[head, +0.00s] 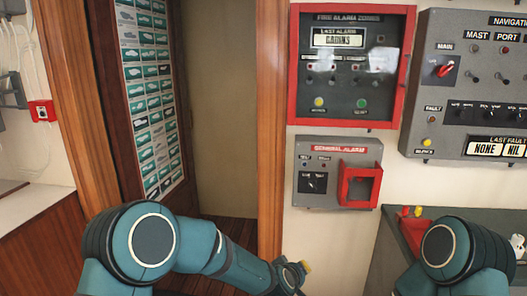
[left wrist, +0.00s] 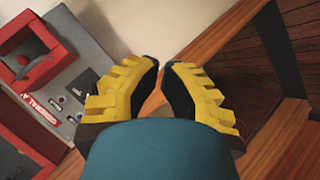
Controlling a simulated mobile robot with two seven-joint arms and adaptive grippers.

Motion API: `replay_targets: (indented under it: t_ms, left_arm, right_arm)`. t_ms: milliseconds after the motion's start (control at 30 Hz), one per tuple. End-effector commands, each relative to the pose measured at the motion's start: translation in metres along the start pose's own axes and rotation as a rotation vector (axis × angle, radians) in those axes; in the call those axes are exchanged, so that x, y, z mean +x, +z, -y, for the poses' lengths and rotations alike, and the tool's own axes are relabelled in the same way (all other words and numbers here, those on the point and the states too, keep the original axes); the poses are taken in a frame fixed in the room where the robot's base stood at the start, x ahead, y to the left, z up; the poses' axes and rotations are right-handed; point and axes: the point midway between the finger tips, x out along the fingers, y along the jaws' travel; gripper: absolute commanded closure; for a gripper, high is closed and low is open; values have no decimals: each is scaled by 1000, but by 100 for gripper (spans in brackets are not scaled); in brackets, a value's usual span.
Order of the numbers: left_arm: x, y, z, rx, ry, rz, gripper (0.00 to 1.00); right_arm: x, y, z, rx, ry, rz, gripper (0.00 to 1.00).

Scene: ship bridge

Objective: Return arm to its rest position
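My left arm comes into the head view from the left and reaches to the bottom centre. Its gripper (head: 298,274) shows there only in part, as dark pieces with a bit of yellow, below the general alarm panel (head: 318,191) and apart from it. In the left wrist view the two yellow and black fingers of this gripper (left wrist: 162,72) point inward, their tips nearly together, with nothing held between them. My right arm shows at the bottom right of the head view. Its gripper is out of view.
The alarm panel's red frame (head: 342,184) also shows in the left wrist view (left wrist: 32,42). A red-framed fire alarm panel (head: 383,64) and a grey navigation panel (head: 450,111) hang above. A grey counter (head: 480,217) stands at right. A wooden post (head: 270,150) borders the doorway.

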Motion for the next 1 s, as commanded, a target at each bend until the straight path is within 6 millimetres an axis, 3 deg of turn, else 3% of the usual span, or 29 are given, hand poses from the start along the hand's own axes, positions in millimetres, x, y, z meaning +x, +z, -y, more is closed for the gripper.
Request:
replay_targets:
  t_ms: [33, 200, 300, 433, 533, 700, 1000]
  left_arm:
    - [-4, 10, 38, 26, -48, 41, 100]
    - [-34, 51, 144, 106, -174, 196, 100]
    - [-64, 81, 199, 137, -234, 304, 100]
    - [-109, 121, 254, 159, -289, 445, 100]
    - [-140, 146, 280, 166, -311, 535, 100]
    - [-172, 170, 300, 166, -324, 620, 100]
    - [-177, 174, 302, 166, -325, 632, 100]
  right_arm:
    - [0, 0, 0, 0, 0, 0, 52]
    - [0, 0, 0, 0, 0, 0, 52]
    - [0, 0, 0, 0, 0, 0, 52]
    - [0, 0, 0, 0, 0, 0, 52]
    - [0, 0, 0, 0, 0, 0, 52]
    - [0, 0, 0, 0, 0, 0, 52]
    - [0, 0, 0, 0, 0, 0, 52]
